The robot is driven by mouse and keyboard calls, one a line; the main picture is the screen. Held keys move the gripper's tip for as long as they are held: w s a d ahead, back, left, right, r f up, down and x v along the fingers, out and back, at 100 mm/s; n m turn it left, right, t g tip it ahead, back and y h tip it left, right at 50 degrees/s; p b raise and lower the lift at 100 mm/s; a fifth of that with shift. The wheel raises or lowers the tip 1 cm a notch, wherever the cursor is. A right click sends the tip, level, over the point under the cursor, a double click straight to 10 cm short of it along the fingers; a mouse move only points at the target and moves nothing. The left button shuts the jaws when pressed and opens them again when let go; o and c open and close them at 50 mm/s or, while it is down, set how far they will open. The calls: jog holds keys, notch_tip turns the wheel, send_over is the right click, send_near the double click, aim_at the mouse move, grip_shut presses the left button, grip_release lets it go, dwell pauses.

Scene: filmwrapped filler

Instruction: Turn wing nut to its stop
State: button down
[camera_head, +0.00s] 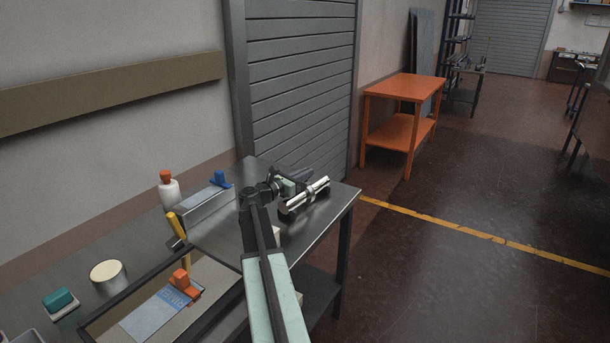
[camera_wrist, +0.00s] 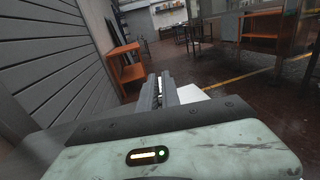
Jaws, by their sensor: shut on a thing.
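My gripper (camera_head: 307,176) reaches over the far right end of the metal bench (camera_head: 322,226). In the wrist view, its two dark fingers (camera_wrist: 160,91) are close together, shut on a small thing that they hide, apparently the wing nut. I cannot make out the wing nut itself in either view. A pale cylindrical fixture (camera_head: 304,197) with a metal band lies right beside and below my gripper in the head view. A white surface (camera_wrist: 192,93) shows just right of the fingers in the wrist view.
An orange table (camera_head: 405,88) stands beyond. Floor at right is clear.

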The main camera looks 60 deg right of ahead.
jog(key=c, duration=1.6)
grip_release()
jog(key=shift+o, duration=0.2)
jog(key=v, duration=0.8)
jog(key=shift+d, duration=0.1)
